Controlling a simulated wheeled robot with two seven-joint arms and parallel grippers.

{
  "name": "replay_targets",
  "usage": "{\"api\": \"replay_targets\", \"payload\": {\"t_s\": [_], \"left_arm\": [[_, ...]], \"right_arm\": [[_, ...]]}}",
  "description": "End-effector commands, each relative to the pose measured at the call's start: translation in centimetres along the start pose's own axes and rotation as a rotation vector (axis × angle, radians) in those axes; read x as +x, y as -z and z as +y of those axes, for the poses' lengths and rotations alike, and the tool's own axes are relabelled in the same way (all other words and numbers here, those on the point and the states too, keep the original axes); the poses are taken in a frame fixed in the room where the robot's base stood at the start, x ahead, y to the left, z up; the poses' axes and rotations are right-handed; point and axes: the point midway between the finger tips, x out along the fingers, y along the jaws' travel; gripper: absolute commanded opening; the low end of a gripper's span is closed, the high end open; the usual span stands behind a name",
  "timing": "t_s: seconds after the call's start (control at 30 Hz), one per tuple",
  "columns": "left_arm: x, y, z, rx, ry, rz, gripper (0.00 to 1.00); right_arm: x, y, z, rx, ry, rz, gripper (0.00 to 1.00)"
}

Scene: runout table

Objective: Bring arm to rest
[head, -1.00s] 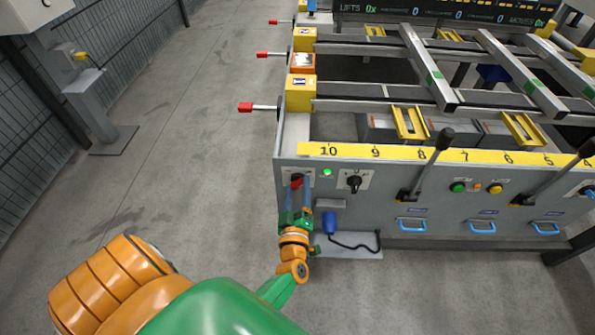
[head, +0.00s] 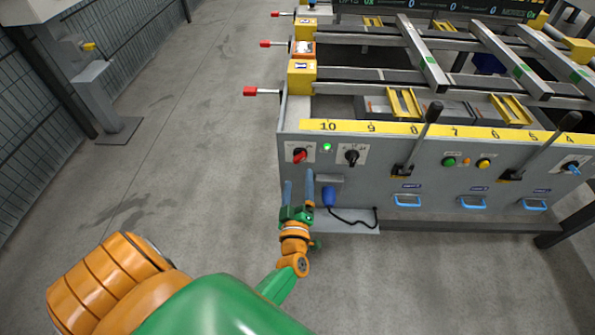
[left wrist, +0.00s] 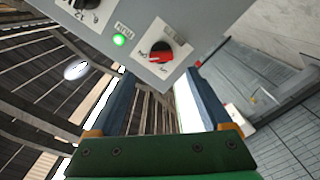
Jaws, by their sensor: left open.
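My left gripper (head: 299,187) is open and empty in the head view, in front of the grey panel of the runout table (head: 240,0), below a red-handled rotary switch (head: 300,155). Its two blue fingers point up toward the panel and stand apart from the switch. In the left wrist view the open fingers (left wrist: 155,95) frame a gap, with the red switch (left wrist: 161,55) beyond them. My right gripper is in neither view.
A black rotary switch (head: 352,157), a lit green lamp (head: 327,147) and black levers (head: 430,115) sit on the panel. A blue plug (head: 329,196) with a black cable is beside the gripper. Open floor (head: 190,150) lies left, with a grey post (head: 98,100) and fence.

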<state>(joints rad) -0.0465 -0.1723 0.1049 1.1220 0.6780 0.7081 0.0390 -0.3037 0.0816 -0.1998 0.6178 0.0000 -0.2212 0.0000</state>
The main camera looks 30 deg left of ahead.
Motion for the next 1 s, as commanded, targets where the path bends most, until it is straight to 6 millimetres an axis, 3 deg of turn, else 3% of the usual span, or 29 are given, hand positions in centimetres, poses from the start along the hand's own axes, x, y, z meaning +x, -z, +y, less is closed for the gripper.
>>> {"api": "replay_targets", "payload": {"t_s": [0.2, 0.27, 0.3, 0.37, 0.43, 0.5, 0.6, 0.7, 0.83, 1.0], "left_arm": [[-0.1, -0.2, 0.0, 0.009, -0.002, -0.012, 0.82], [-0.7, -1.4, -0.1, 0.059, -0.015, -0.085, 0.82], [-1.8, -3.2, -0.4, 0.126, -0.031, -0.182, 0.82], [-4.7, -6.7, -1.8, 0.269, -0.06, -0.389, 0.82], [-9.9, -10.4, -5.1, 0.464, -0.082, -0.669, 0.82], [-15.8, -12.4, -9.6, 0.651, -0.087, -0.931, 0.82], [-23.4, -12.0, -15.7, 0.876, -0.074, -1.237, 0.82], [-28.8, -9.9, -20.3, 1.041, -0.054, -1.45, 0.82], [-32.2, -7.7, -23.4, 1.156, -0.035, -1.59, 0.82], [-32.8, -7.3, -24.0, 1.18, -0.031, -1.619, 0.82]], "right_arm": [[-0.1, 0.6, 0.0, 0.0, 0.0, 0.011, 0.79], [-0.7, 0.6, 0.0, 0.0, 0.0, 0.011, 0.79], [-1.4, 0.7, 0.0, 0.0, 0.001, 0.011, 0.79], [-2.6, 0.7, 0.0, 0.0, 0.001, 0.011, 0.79], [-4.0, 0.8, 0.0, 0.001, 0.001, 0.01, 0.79], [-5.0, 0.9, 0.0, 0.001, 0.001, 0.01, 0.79], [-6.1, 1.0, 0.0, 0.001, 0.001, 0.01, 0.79], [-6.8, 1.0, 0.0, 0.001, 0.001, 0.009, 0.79], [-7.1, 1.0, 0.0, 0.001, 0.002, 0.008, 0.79], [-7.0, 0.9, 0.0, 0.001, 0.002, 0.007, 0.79]]}}
